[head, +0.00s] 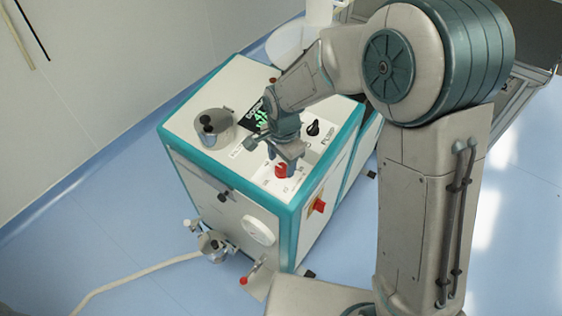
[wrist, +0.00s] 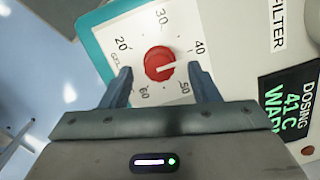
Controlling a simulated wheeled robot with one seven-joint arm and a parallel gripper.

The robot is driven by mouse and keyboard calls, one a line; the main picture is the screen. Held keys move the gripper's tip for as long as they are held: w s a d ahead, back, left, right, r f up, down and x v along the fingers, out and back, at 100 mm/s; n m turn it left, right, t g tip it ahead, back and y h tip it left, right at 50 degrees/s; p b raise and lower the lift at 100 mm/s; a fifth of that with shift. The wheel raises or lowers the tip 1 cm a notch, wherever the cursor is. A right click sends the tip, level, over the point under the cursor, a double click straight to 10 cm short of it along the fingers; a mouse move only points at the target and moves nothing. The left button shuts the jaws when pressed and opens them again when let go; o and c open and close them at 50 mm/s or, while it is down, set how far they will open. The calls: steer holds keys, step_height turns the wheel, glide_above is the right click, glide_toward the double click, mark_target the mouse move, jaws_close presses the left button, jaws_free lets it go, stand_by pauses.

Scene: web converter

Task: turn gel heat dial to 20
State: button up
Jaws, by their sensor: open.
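The gel heat dial is a red round knob (wrist: 158,60) on a white panel, with a scale from 20 to 60 around it. The 20 mark (wrist: 122,44) lies up and left of the knob. My gripper (wrist: 160,72) is open, with one finger on each side of the knob and visible gaps to it. In the head view the red knob (head: 281,172) sits on the machine's top just below my gripper (head: 287,158).
A black display (wrist: 289,97) reads DOSING 41 C. In the head view a black PUMP knob (head: 313,128) stands right of my gripper, and a metal pot (head: 214,128) stands left. A red switch (head: 318,206) is on the machine's side.

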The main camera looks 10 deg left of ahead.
steer(key=shift+f, duration=0.75)
steer(key=c, duration=1)
